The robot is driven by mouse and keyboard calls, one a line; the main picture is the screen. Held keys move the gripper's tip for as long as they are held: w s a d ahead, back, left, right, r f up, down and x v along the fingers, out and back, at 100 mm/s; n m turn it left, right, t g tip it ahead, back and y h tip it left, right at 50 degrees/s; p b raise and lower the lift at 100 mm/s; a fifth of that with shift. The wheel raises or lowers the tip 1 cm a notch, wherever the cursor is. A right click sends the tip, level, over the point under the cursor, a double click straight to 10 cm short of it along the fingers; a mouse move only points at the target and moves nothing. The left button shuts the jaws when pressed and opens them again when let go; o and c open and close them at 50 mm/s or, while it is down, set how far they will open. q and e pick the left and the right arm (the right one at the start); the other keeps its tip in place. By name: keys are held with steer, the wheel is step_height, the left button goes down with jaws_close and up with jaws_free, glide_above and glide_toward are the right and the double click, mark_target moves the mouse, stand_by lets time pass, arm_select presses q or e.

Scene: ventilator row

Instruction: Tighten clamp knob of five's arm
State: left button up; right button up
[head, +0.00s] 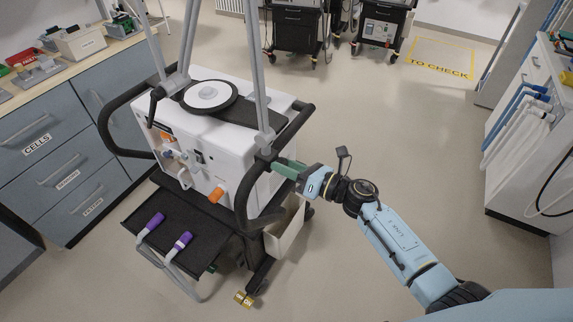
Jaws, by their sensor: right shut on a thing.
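A white ventilator (240,142) stands on a dark cart in the middle of the view, with a black rail around it. Grey support-arm poles rise from it; the right-hand pole (261,85) ends low at a black clamp (264,158) on the rail. My right gripper (276,164), with green fingers, reaches in from the right and is shut at this clamp. The knob it grips is mostly hidden by the fingers and clamp. I cannot read a number five on this ventilator. My left gripper is not in view.
A black tray (200,238) with two purple-ended tubes juts from the cart front. A drawer counter (60,140) stands at left, and a hose rack (520,125) at right. More carts (300,30) stand at the back. Floor is clear around the taped TO CHECK area (440,70).

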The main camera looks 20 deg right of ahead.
steer(key=shift+f+m+p, duration=0.15)
steer(key=shift+m+p, duration=3.05)
steer(key=shift+m, duration=13.3)
steer(key=o, duration=1)
